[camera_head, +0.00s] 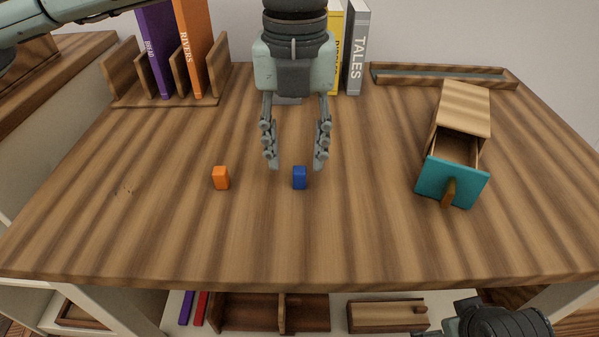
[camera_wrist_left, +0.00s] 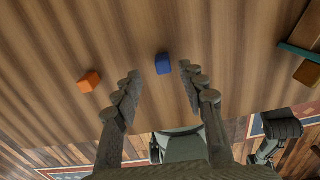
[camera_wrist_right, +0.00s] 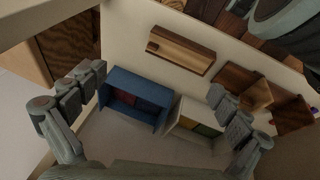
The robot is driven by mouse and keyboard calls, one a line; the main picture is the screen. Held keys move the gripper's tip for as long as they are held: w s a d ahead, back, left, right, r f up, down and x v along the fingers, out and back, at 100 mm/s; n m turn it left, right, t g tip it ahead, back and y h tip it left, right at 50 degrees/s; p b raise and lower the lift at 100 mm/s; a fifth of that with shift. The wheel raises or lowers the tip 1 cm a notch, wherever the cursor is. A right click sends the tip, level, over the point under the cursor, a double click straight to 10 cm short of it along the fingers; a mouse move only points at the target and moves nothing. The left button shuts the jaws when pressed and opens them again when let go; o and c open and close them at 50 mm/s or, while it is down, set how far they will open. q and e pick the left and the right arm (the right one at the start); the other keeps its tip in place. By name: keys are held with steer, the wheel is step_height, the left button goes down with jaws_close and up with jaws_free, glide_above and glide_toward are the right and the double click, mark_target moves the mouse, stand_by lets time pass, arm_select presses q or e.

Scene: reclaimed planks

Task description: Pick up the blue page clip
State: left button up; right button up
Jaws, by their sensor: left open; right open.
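The blue page clip (camera_head: 300,178) is a small blue block on the wooden table near its middle. My left gripper (camera_head: 296,166) is open above the table, and the clip shows between its fingers, nearer the right one. In the left wrist view the clip (camera_wrist_left: 163,64) lies beyond and between the open fingertips (camera_wrist_left: 160,78), untouched. My right gripper (camera_wrist_right: 155,85) is open and empty, below the tabletop, facing shelves. In the head view only part of my right arm shows at the bottom right.
An orange block (camera_head: 221,178) lies left of the clip. A small box with a teal drawer (camera_head: 452,180) pulled open stands at the right. Books in a wooden rack (camera_head: 122,72) stand at the back left; a shallow tray (camera_head: 440,76) lies at the back right. The front tabletop is clear.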

mark_target(300, 169)
arm_select(q)
steer(key=f, duration=0.4)
steer(key=shift+w+d, duration=0.1)
steer(key=shift+d, duration=0.1)
arm_select(e)
steer(key=shift+w+f, duration=0.2)
steer(key=shift+f, duration=0.5)
arm_select(q)
steer(key=shift+c, duration=0.4)
steer(key=c, duration=0.8)
steer(key=shift+o, duration=0.2)
arm_select(e)
steer(key=shift+w+r, duration=0.2)
steer(key=shift+r, duration=0.15)
arm_select(q)
steer(key=shift+r, duration=0.1)
